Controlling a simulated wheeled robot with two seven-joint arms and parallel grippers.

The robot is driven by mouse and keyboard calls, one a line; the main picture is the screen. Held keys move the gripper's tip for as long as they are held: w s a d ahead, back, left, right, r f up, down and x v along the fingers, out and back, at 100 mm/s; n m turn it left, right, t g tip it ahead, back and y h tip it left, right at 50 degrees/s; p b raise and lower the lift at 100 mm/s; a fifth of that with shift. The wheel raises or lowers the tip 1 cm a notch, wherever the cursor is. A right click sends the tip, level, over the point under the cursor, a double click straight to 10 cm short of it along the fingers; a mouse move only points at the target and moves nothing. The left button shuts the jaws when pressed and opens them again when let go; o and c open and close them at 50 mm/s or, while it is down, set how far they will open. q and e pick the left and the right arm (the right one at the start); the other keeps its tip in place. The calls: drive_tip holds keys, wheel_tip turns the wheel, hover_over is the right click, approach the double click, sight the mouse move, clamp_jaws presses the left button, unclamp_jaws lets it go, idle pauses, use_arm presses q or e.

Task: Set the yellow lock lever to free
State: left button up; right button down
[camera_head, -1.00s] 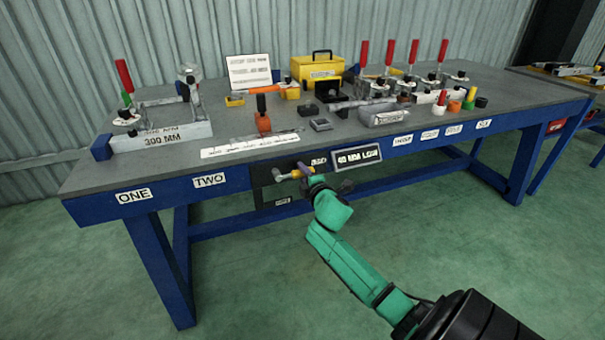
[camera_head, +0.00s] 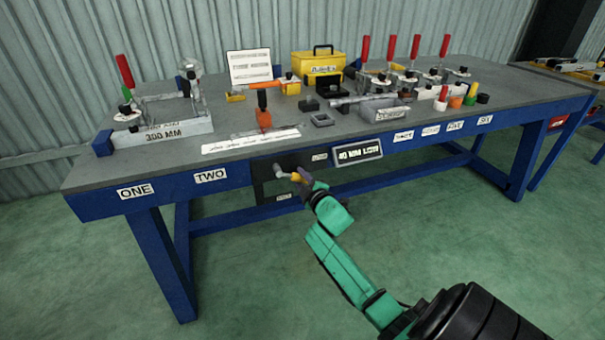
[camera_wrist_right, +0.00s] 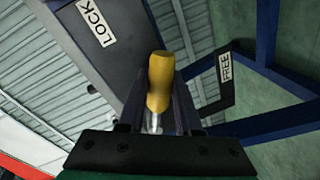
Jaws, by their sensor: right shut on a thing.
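The yellow lock lever (camera_head: 296,177) sticks out from a dark panel (camera_head: 268,190) on the bench's front edge. It points right and slightly down from its grey hub. My right gripper (camera_head: 303,176) is at the lever's outer end. In the right wrist view, the yellow handle (camera_wrist_right: 160,82) lies between the two dark fingers of my right gripper (camera_wrist_right: 158,105), which is shut on it. The LOCK label (camera_wrist_right: 97,22) is at upper left there and the FREE label (camera_wrist_right: 225,67) at right. In the head view, the FREE label (camera_head: 284,197) sits low on the panel. My left gripper is out of view.
The blue-framed bench (camera_head: 230,198) carries clamps with red handles, a yellow box (camera_head: 318,62) and other fixtures. A "40 MM" sign (camera_head: 358,152) sits on the bench front just right of the lever. The green floor in front is clear.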

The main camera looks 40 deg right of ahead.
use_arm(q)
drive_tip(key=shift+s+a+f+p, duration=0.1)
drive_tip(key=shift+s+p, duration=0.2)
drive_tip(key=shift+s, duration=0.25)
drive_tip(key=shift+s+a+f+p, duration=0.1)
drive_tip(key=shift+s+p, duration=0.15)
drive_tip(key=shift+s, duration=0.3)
use_arm(e)
drive_tip(key=w+a+f+m+t+y, duration=0.1)
drive_tip(key=a+f+m, duration=0.3)
drive_tip(key=m, duration=0.5)
drive_tip(key=shift+w+a+m+t, duration=0.3)
drive_tip(key=shift+w+a+t, duration=0.1)
drive_tip(key=shift+a, duration=0.15)
drive_tip(key=c, duration=0.6)
unclamp_jaws()
drive_tip(key=shift+r, duration=0.1)
